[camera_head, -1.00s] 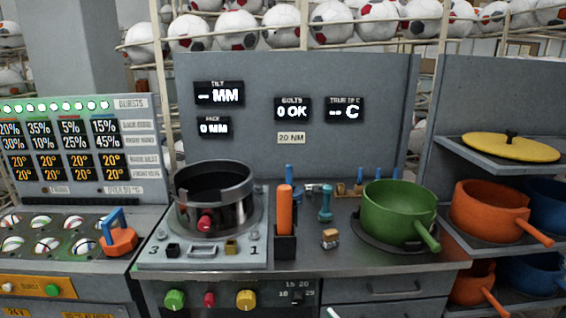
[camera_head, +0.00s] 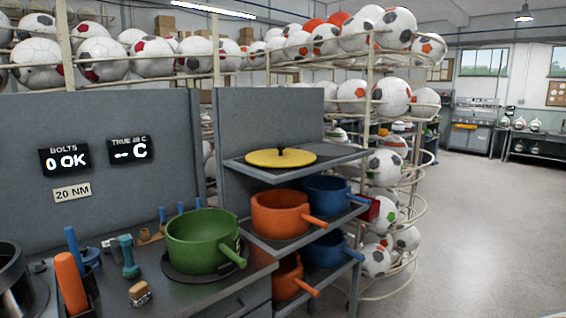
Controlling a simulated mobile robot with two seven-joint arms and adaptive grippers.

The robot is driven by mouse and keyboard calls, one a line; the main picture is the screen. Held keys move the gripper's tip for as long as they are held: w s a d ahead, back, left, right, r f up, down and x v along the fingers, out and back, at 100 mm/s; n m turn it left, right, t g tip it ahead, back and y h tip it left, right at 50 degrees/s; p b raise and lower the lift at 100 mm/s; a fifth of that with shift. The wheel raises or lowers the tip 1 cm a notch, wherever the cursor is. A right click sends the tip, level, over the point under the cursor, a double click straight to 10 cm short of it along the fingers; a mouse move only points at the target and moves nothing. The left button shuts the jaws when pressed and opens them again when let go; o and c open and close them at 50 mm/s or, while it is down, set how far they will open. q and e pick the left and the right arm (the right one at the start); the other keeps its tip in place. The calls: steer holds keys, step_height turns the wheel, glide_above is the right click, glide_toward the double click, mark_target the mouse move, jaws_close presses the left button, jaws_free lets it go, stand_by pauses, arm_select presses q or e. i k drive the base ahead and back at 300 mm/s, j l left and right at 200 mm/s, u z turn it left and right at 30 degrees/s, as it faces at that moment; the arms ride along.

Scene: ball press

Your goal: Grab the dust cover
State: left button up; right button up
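A round yellow lid with a black knob (camera_head: 281,158) lies flat on the top grey shelf of the rack at the centre. It is the only cover-like thing I see, and I take it for the dust cover. Nothing touches it from above. Neither of my grippers is in view.
Orange pots (camera_head: 283,213) and blue pots (camera_head: 327,194) fill the shelves below, handles sticking out. A green pot (camera_head: 198,238) stands on the bench to the left. A ball rack (camera_head: 388,160) stands behind and right of the shelves. The floor (camera_head: 480,240) at the right is clear.

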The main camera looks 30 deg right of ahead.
mark_target(281, 157)
steer(key=z, duration=1)
steer(key=i+l, duration=0.2)
steer(key=l, duration=0.15)
steer(key=i+l+u, duration=0.1)
steer(key=l, duration=0.2)
steer(key=i+l, duration=0.4)
steer(key=l, duration=0.3)
steer(key=i+l+u, duration=0.1)
steer(key=l, duration=0.25)
steer(key=i+l, duration=0.25)
steer(key=i+l+u, duration=0.1)
steer(key=l, duration=0.35)
steer(key=i, duration=0.05)
